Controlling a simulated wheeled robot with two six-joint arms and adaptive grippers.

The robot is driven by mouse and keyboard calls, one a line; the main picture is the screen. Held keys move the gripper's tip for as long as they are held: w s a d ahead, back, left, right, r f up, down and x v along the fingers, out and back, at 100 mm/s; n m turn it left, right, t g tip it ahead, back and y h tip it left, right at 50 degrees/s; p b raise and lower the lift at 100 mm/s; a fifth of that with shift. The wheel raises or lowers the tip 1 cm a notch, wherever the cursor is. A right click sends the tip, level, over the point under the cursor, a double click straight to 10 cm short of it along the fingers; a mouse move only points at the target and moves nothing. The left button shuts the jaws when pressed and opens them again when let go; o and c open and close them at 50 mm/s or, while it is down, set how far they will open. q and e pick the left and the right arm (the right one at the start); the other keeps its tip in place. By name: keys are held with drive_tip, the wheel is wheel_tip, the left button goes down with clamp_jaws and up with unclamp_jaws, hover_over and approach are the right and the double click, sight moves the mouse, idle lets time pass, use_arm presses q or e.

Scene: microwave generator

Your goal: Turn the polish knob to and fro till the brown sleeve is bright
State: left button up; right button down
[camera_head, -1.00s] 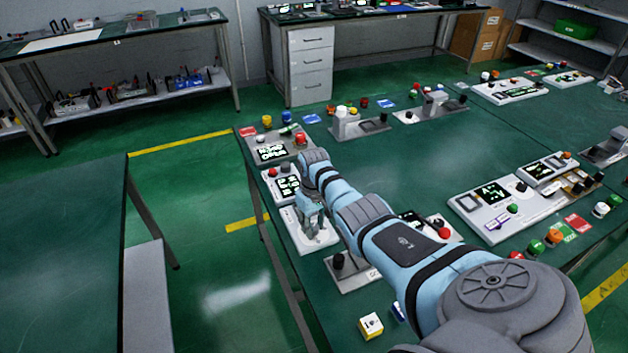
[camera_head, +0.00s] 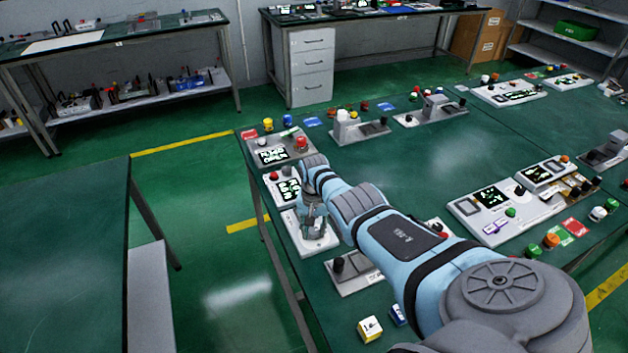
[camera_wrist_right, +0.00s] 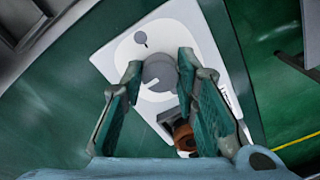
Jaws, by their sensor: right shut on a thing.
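The polish knob (camera_wrist_right: 158,74) is a round grey knob on a white panel (camera_wrist_right: 203,47) in the right wrist view. My right gripper (camera_wrist_right: 158,66) has its two green-padded fingers on either side of the knob and is shut on it. The brown sleeve (camera_wrist_right: 183,134) is on the same panel, between the fingers and nearer the palm, partly hidden by the right-hand finger; it looks dull brown with a darker part. In the head view my right gripper (camera_head: 313,220) is over the white panel (camera_head: 297,243) and hides most of its parts. My left gripper is not in view.
A grey panel with a display and red knob (camera_head: 270,155) and a second white panel (camera_head: 270,190) stand behind. A panel with a black knob (camera_head: 345,275) is close in front. A yellow-white cube (camera_head: 370,328) lies near the table's front. The table middle is clear.

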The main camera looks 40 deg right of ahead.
sight(314, 231)
drive_tip(key=shift+w, duration=0.1)
idle(0.4)
drive_tip(key=c, duration=1.2)
unclamp_jaws()
drive_tip(key=shift+c, duration=0.2)
wheel_tip(314, 231, up, 12)
